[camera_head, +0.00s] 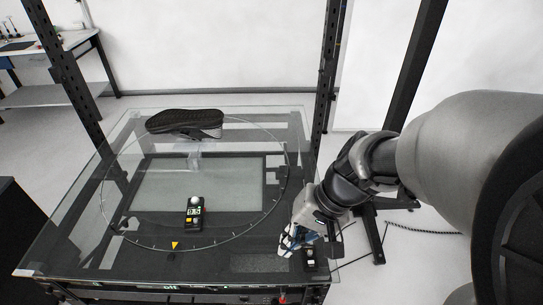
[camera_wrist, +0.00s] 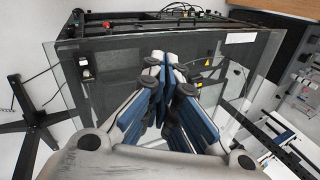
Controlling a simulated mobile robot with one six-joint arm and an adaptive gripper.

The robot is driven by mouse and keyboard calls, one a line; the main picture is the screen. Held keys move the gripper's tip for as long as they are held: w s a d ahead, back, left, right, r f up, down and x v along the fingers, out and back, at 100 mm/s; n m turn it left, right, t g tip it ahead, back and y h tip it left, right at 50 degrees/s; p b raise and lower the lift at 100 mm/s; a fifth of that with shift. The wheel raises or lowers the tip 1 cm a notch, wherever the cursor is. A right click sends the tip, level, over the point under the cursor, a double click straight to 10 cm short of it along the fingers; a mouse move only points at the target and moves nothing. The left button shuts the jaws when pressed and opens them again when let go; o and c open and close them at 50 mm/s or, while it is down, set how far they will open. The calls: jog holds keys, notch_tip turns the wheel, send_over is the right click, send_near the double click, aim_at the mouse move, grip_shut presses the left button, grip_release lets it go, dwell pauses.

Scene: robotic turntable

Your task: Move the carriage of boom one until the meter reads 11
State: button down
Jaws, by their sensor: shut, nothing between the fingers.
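A black handheld meter (camera_head: 194,216) with a white dome and a lit display lies on the glass turntable; its digits are too small to read surely. My gripper (camera_head: 286,247) is over the right front of the table, fingers pointing down-left. In the wrist view its blue-padded fingers (camera_wrist: 168,68) are together with nothing between them. A small dark box with light buttons (camera_head: 310,257) sits just right of my gripper; it also shows in the wrist view (camera_wrist: 84,68). I cannot pick out boom one, or its carriage, with certainty.
A black shoe (camera_head: 186,122) lies at the back of the turntable. A yellow triangle marker (camera_head: 174,245) is at the ring's front. Dark uprights (camera_head: 328,70) stand behind the glass table (camera_head: 70,235).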

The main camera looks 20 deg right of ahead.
jog(key=w+d+f+m+t+y+p, duration=0.1)
jog(key=w+d+f+m+y+p, duration=0.15)
jog(key=w+d+f+m, duration=0.3)
jog(key=m+t, duration=0.3)
jog(key=m, duration=0.2)
send_over(311, 263)
notch_tip(311, 263, down, 9)
jog(key=shift+s+f+y, duration=0.15)
jog(key=shift+s+y, duration=0.1)
jog(key=shift+s, duration=0.05)
notch_tip(311, 263, down, 8)
jog(key=b, duration=0.4)
jog(key=shift+b, duration=0.35)
jog(key=shift+a+f+b, duration=0.1)
jog(key=shift+f+b, duration=0.3)
jog(key=shift+b, duration=0.25)
jog(key=shift+f+b, duration=0.45)
jog(key=shift+b, duration=0.2)
